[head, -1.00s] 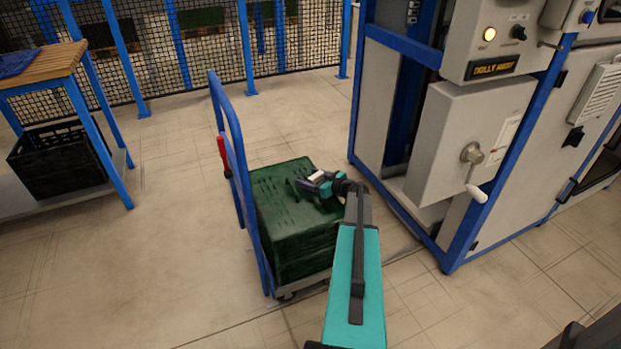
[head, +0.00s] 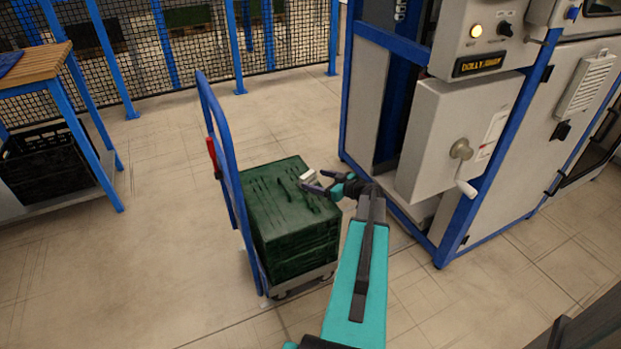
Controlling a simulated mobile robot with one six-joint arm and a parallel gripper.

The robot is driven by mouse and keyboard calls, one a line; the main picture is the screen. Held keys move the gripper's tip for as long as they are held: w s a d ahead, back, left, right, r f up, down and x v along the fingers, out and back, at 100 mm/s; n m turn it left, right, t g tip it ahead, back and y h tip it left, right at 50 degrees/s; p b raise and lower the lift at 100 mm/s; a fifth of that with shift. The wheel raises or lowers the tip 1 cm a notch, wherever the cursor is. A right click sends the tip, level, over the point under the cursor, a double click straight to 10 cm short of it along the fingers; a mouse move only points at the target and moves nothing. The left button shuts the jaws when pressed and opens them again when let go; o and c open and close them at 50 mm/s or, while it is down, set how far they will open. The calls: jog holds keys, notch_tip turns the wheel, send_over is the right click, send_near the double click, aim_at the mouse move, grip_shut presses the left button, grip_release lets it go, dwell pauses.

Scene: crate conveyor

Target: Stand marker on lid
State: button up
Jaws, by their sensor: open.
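A dark green lid (head: 268,190) tops the green crates (head: 300,250) on a trolley. A small white block (head: 309,175), which looks like the marker, shows over the right part of the lid. It is too small to tell whether it stands upright or touches the lid. My gripper (head: 313,187) is open, just below and right of the white block, over the lid's right side. Its dark fingers overlap the block's lower edge in the picture, so I cannot tell whether they touch it.
The trolley's blue handle frame (head: 222,150) rises left of the crates. A grey machine with a blue frame (head: 465,225) and a crank (head: 462,150) stands close on the right. A bench (head: 40,65) with a black crate (head: 50,165) is at left. Floor between is clear.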

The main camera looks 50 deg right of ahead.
jog(key=shift+v, duration=1.35)
jog(key=shift+w+r, duration=0.15)
